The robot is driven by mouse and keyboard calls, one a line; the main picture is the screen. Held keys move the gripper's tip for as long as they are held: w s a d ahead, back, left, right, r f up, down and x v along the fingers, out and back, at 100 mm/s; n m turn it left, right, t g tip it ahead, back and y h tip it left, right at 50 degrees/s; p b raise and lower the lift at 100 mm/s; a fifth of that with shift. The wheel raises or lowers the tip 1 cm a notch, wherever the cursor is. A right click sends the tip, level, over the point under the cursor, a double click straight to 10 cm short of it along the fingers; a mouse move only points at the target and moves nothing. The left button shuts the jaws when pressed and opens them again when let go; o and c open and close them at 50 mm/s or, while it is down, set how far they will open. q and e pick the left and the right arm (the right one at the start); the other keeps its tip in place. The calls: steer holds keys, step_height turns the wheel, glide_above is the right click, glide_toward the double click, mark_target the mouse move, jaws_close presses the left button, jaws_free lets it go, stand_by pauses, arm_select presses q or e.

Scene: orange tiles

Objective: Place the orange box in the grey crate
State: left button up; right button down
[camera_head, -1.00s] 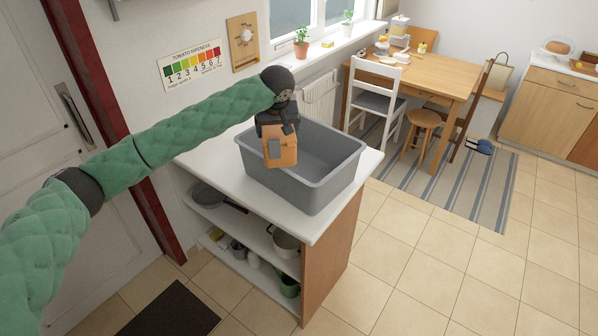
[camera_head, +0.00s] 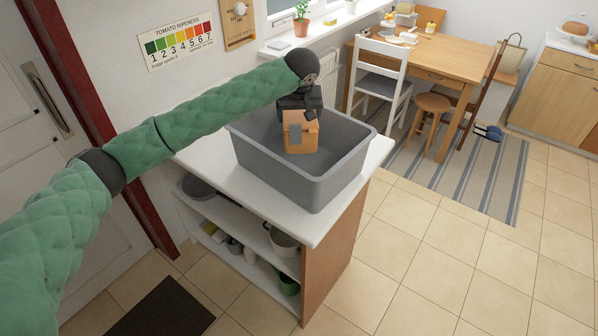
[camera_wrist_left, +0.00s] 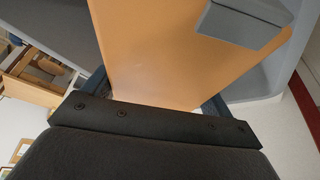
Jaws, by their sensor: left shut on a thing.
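The orange box (camera_head: 301,137) hangs below my left gripper (camera_head: 299,113), which is shut on it. In the left wrist view the orange box (camera_wrist_left: 180,60) fills the middle between the dark fingers, and a grey crate wall (camera_wrist_left: 262,82) shows at the right. My right gripper is not in view.
The white counter (camera_head: 303,226) has a narrow bare strip in front of the crate and open shelves with pots below. A potted plant (camera_head: 301,22) stands on the windowsill behind. A white chair (camera_head: 383,72) and wooden table (camera_head: 440,60) are beyond. Tiled floor lies clear at the right.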

arm_select(q)
step_height(320, 180, down, 2)
steer(key=shift+w+f+b, duration=0.1)
steer(key=shift+f+b, duration=0.05)
steer(key=shift+b, duration=0.55)
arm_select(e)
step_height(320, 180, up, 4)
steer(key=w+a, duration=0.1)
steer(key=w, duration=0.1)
arm_select(q)
steer(key=shift+f, duration=0.2)
steer(key=p, duration=0.2)
glide_above(299, 166)
step_height(299, 166, down, 6)
steer(key=shift+w+f+p, duration=0.1)
steer(key=shift+f+p, duration=0.7)
steer(key=shift+f, duration=1.05)
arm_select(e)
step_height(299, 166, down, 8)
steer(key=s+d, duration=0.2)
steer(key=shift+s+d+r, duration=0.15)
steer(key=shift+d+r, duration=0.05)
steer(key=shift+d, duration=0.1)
arm_select(q)
steer(key=o, duration=0.9)
steer(key=shift+f, duration=0.1)
steer(key=shift+o, duration=0.2)
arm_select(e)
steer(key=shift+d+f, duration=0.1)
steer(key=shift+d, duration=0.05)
